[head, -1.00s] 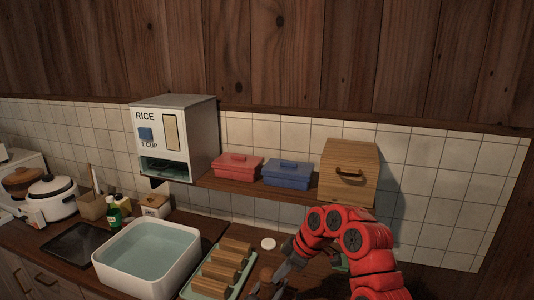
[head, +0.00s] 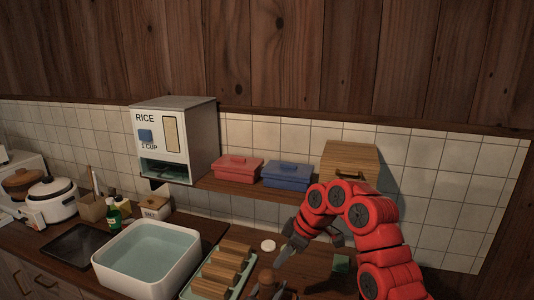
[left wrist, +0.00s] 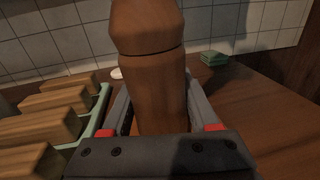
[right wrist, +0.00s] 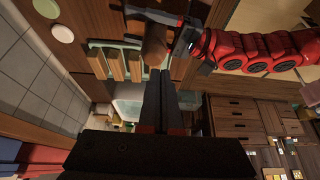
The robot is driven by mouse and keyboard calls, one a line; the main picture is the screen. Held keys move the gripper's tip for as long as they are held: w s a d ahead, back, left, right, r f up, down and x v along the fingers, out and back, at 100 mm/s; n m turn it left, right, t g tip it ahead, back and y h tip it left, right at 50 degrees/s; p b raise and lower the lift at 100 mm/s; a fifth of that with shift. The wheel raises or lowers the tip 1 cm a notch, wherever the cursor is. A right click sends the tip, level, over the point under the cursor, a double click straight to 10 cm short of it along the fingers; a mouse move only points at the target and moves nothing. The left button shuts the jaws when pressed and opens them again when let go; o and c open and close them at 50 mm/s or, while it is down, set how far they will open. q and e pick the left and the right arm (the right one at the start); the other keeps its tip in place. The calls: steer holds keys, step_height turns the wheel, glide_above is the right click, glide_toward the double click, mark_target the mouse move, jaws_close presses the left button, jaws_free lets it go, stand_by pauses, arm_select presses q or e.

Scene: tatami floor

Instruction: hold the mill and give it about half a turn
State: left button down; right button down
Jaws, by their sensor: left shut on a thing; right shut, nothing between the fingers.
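The brown wooden mill (head: 267,278) stands upright at the bottom edge of the head view, only its upper part showing. In the left wrist view the mill (left wrist: 155,85) fills the space between the fingers of my left gripper (left wrist: 157,112), which is shut around its body. The mill's base is hidden.
A pale green tray (head: 186,292) with several wooden blocks lies left of the mill. A white basin of water (head: 190,268) stands further left. A white disc (head: 268,245) and a green stack (head: 341,263) lie behind. The shelf (head: 230,187) holds boxes. Counter right of the mill is clear.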

mark_target(274, 278)
steer(key=shift+w+f+g+h, duration=0.1)
steer(key=shift+w+f+h, duration=0.25)
steer(key=shift+f, duration=0.55)
steer(key=shift+w+f+g+h, duration=0.15)
steer(key=shift+f+h, duration=0.35)
steer(key=shift+f, duration=0.45)
steer(key=shift+w+f+g+h, duration=0.1)
steer(key=shift+w+f+h, duration=0.25)
steer(key=shift+f, duration=0.55)
arm_select(q)
steer(key=shift+d, duration=0.1)
arm_select(e)
steer(key=shift+s+a, duration=0.1)
steer(key=shift+a, duration=0.35)
steer(key=shift+s, duration=0.2)
arm_select(q)
steer(key=shift+d, duration=0.1)
